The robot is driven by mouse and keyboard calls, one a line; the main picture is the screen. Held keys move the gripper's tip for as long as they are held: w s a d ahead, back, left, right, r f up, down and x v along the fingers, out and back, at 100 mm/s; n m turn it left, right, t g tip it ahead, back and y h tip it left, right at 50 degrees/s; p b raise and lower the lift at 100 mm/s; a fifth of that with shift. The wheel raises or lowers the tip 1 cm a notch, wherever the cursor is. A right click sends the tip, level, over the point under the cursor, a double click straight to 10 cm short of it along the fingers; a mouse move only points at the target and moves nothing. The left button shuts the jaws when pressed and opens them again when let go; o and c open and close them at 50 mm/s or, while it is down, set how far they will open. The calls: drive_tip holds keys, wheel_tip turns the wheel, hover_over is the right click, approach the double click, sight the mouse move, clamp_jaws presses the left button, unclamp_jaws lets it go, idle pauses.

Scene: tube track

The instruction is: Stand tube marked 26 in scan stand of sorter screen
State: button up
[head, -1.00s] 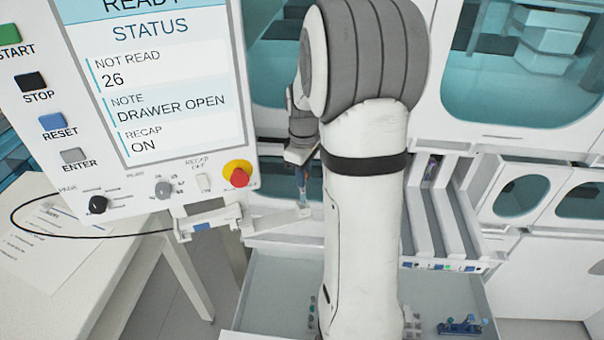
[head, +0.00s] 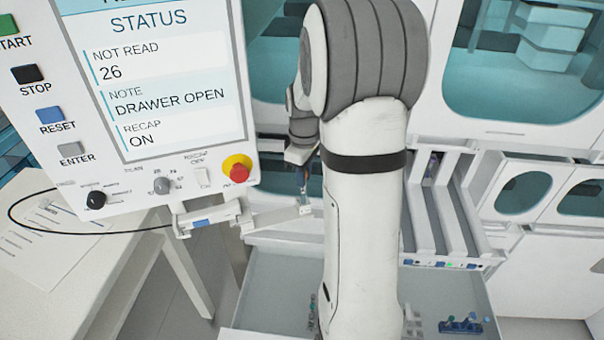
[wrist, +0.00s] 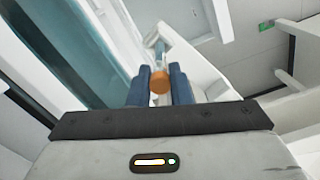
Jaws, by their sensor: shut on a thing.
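My gripper (wrist: 162,88) has two dark blue fingers shut on a tube with an orange cap (wrist: 160,82). The tube's pale body shows beyond the cap in the wrist view; its mark is not readable. In the head view my gripper (head: 303,178) is small, beside my arm, right of the sorter screen (head: 165,85). The screen reads "NOT READ 26", "DRAWER OPEN" and "RECAP ON". A white bracket arm (head: 270,219) runs below the screen to near my gripper. I cannot clearly make out the scan stand; whether the tube touches anything is unclear.
An open grey drawer (head: 270,290) lies below, partly hidden by my arm, with a small blue rack (head: 461,326) at its right. White sloped lanes (head: 440,215) stand right of my arm. A white table (head: 110,265) with papers is at left, crossed by a black cable.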

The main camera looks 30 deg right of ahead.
drive_tip(key=shift+f+b, duration=0.4)
drive_tip(key=shift+f, duration=0.2)
drive_tip(key=o, duration=0.9)
drive_tip(key=shift+r, duration=0.15)
wheel_tip(320, 180, up, 8)
drive_tip(key=shift+f+b, duration=0.2)
drive_tip(key=shift+b, duration=0.2)
drive_tip(key=shift+s+a, duration=0.1)
idle(0.4)
drive_tip(key=s+a+m+t, duration=0.1)
drive_tip(key=s+a+m, duration=0.2)
drive_tip(key=s+a, duration=0.4)
drive_tip(key=s+a+r+m+t, duration=0.1)
drive_tip(key=s+a+m+t, duration=0.1)
drive_tip(key=s+a+m, duration=0.2)
drive_tip(key=s+a, duration=0.3)
drive_tip(key=s, duration=0.5)
drive_tip(key=shift+s+a, duration=0.2)
